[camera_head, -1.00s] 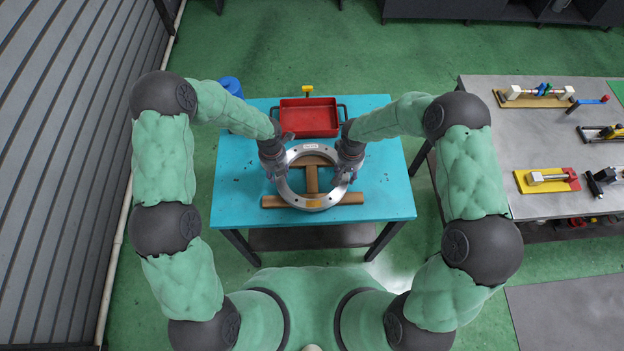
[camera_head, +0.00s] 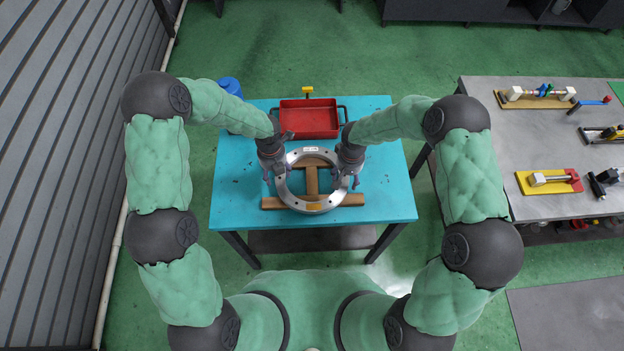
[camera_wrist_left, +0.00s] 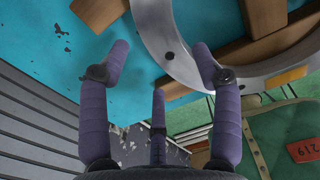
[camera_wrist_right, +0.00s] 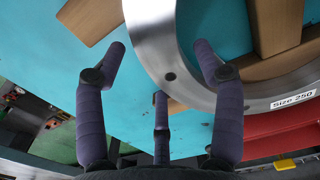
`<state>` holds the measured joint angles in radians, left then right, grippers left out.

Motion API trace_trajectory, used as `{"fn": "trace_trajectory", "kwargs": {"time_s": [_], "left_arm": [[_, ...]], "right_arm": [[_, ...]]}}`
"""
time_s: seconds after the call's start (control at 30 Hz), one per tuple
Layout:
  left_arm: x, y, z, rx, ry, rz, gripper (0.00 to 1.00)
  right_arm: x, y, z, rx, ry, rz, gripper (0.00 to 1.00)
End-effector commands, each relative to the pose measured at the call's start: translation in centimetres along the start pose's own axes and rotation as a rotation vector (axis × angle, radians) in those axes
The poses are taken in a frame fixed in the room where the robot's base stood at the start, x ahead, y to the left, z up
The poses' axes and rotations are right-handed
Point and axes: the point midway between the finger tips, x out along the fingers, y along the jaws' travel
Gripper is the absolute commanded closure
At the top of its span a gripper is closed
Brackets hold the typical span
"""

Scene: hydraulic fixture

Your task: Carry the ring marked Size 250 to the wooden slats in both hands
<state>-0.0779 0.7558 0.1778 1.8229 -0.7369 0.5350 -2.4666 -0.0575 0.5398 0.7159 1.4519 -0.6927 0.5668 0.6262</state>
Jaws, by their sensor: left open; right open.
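The metal ring (camera_head: 320,207) lies flat on the wooden slats (camera_head: 350,200) on the blue table. Its white label reads Size 250 in the right wrist view (camera_wrist_right: 292,99). My left gripper (camera_head: 270,177) is open at the ring's left side; in the left wrist view its fingers (camera_wrist_left: 160,62) are spread and the ring's rim is close to the right finger. My right gripper (camera_head: 350,178) is open at the ring's right side; in the right wrist view its fingers (camera_wrist_right: 158,60) are spread beside the rim. Neither gripper holds the ring.
A red tray (camera_head: 309,119) stands behind the ring, with a blue container (camera_head: 230,87) at the table's back left corner. A grey bench (camera_head: 490,130) with several fixtures stands to the right. The blue table (camera_head: 235,200) is clear at its left and right sides.

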Motion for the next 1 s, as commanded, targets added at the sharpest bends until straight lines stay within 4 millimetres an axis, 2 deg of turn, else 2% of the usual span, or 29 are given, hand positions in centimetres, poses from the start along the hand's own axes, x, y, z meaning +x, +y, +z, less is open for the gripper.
{"fn": "trace_trajectory", "kwargs": {"time_s": [0.1,0.3,0.5,0.67,0.77,1.0], "left_arm": [[-2.6,0.0,0.2,-0.002,-0.006,0.000,0.35],[-6.4,0.1,0.1,-0.001,-0.004,0.001,0.35],[-8.9,0.1,0.1,-0.001,-0.001,0.001,0.35],[-9.7,0.1,0.0,0.000,0.001,0.001,0.35],[-9.7,0.1,0.0,0.000,0.001,0.001,0.35],[-9.7,0.1,0.0,0.000,0.001,0.001,0.35]], "right_arm": [[0.0,0.0,0.0,0.000,0.000,0.000,0.31],[0.0,0.0,0.0,0.000,0.000,0.000,0.31],[0.0,0.0,0.0,0.000,0.000,-0.001,0.31],[-0.2,0.0,0.0,0.000,0.001,0.000,0.31],[-1.0,0.0,-0.1,0.000,0.002,0.000,0.31],[-5.3,0.0,-0.1,0.001,0.005,-0.001,0.31]]}}
